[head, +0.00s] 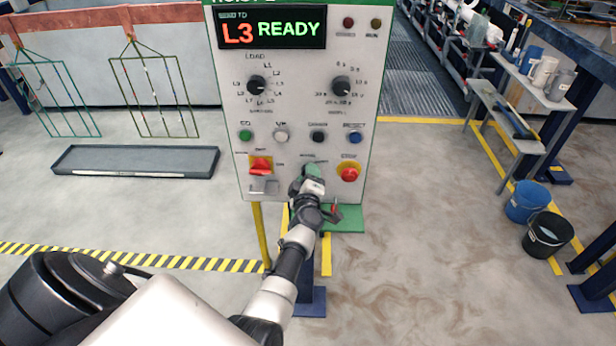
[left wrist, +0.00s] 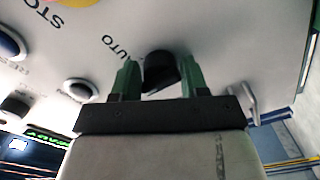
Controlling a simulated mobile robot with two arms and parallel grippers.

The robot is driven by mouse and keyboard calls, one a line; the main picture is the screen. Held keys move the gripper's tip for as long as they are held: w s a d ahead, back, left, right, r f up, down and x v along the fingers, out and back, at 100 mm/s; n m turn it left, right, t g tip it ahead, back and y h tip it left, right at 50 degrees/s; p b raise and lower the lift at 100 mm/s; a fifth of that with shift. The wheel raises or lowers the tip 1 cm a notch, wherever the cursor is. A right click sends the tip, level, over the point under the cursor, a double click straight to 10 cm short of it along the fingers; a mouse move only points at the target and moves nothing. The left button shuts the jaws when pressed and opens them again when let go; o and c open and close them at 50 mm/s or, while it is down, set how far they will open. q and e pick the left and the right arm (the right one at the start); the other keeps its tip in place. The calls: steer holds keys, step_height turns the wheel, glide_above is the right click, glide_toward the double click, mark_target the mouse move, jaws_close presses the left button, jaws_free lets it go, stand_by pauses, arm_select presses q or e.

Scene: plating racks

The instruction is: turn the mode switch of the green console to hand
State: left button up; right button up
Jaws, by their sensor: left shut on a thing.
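The green-edged console (head: 300,110) stands upright in front of me in the head view, its display lit "L3 READY". My left gripper (head: 313,172) is at its lower middle, between the red-and-yellow rotary switch (head: 260,165) and the red stop button (head: 348,174), and covers the mode switch there. In the left wrist view the mode switch is a black knob (left wrist: 160,72) between the green fingers of my left gripper (left wrist: 158,82), which is shut on it. The word AUTO shows beside the knob; the hand label and the knob's pointer cannot be made out. My right gripper is out of view.
Above the gripper are a row of push buttons (head: 281,136) and two black selector knobs, LOAD (head: 257,85) and another (head: 341,86). A metal bracket (left wrist: 247,102) sticks out close to one finger. Blue (head: 526,201) and black (head: 547,235) buckets stand on the floor at right.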

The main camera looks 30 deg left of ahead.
arm_select(q)
steer(key=shift+f, duration=0.1)
steer(key=o, duration=0.8)
steer(key=shift+c, duration=0.2)
steer(key=p+v, duration=0.4)
steer(key=v, duration=0.6)
steer(key=shift+s+d, duration=0.2)
steer(key=shift+s, duration=0.15)
